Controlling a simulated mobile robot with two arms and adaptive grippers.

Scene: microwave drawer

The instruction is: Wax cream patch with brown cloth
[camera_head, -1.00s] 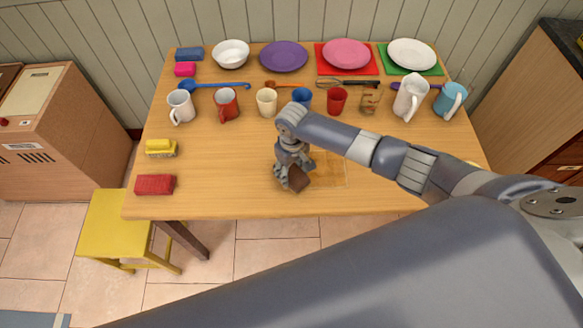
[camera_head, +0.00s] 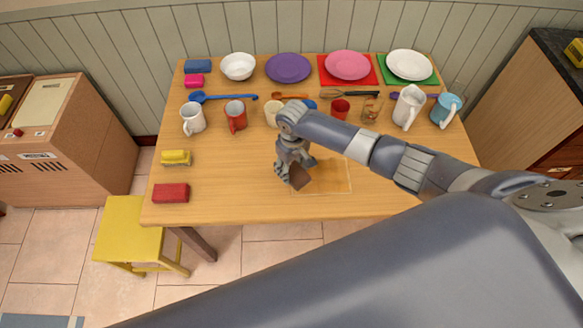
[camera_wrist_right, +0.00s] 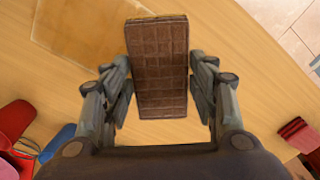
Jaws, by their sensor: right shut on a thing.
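My right gripper (camera_head: 294,166) is shut on the brown cloth (camera_head: 299,178), a dark brown block-like piece with a grid pattern. In the right wrist view the cloth (camera_wrist_right: 159,60) sits between the two fingers of the gripper (camera_wrist_right: 160,85). The cream patch (camera_head: 332,178) is a faint, thin square on the table, to the right of the cloth in the head view. The cloth is at its left edge; whether it touches the surface is unclear. The patch also shows at upper left in the wrist view (camera_wrist_right: 80,32). My left gripper is out of view.
The wooden table (camera_head: 235,180) has several mugs and cups behind the gripper, including a red mug (camera_head: 236,115). Plates stand along the back. A red block (camera_head: 171,193) and a yellow one (camera_head: 176,157) lie at left. The front middle is clear.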

